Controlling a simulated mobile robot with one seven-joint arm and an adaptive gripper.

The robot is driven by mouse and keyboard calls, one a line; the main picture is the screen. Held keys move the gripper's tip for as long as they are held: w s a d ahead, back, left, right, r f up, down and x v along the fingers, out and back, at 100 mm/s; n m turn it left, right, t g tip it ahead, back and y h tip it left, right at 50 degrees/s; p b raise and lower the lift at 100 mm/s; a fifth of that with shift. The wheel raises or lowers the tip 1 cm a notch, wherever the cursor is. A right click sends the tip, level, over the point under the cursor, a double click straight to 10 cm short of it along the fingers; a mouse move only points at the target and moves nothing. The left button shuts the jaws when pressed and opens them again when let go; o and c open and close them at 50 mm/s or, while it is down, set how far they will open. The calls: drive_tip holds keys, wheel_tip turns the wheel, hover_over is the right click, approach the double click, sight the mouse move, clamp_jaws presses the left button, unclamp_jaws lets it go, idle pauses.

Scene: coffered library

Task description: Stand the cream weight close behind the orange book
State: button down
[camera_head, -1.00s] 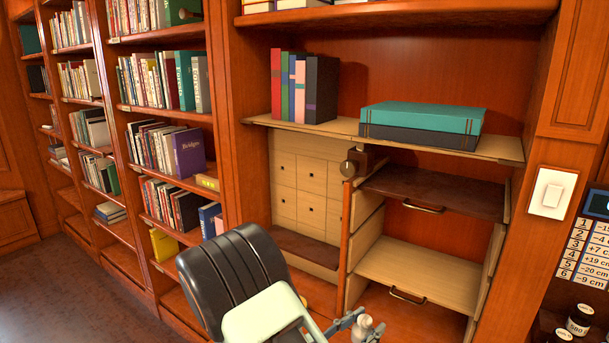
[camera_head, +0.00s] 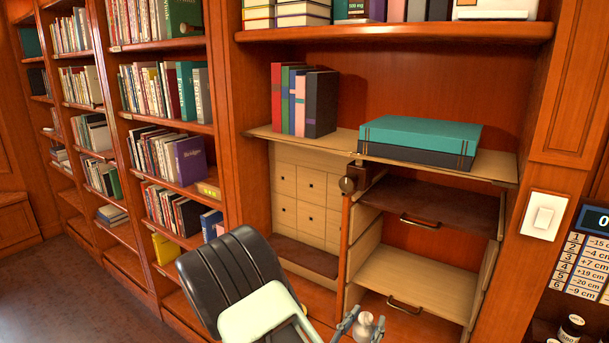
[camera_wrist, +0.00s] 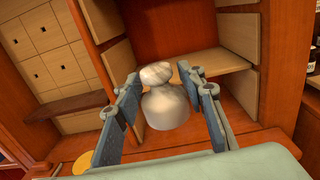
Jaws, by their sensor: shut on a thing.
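My gripper (camera_head: 360,325) is at the bottom of the head view, in front of the shelving. It is shut on the cream weight (camera_wrist: 166,106), a pale piece with a wide rounded body and a knob on top. The weight stands roughly upright between the two fingers in the wrist view. It also shows in the head view (camera_head: 365,326), partly cut by the frame's lower edge. I cannot pick out an orange book in either view.
A shelf (camera_head: 400,157) carries a row of upright books (camera_head: 304,100) and a teal box (camera_head: 422,134) on a dark one. Below are a dark drawer (camera_head: 430,196) and a pale drawer (camera_head: 415,275). A light switch (camera_head: 544,215) is on the right. Bookcases fill the left.

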drive_tip(key=shift+s+a+f+n+t+y, duration=0.2)
drive_tip(key=shift+n+t+y, duration=0.15)
drive_tip(key=shift+y, duration=0.25)
drive_tip(key=shift+w+d+f+b, duration=0.25)
drive_tip(key=shift+f+b, duration=0.25)
drive_tip(key=shift+b, duration=0.35)
drive_tip(key=w+d+f+m+g+h+b, duration=0.5)
drive_tip(key=d+f+b, duration=0.6)
drive_tip(key=b, duration=1.5)
drive_tip(key=shift+w+d+f+g+h+b, duration=0.25)
drive_tip(key=shift+w+f+g+h+b, duration=0.25)
drive_tip(key=shift+w, duration=0.5)
drive_tip(key=shift+r+m, duration=0.1)
drive_tip(key=shift+m, duration=0.15)
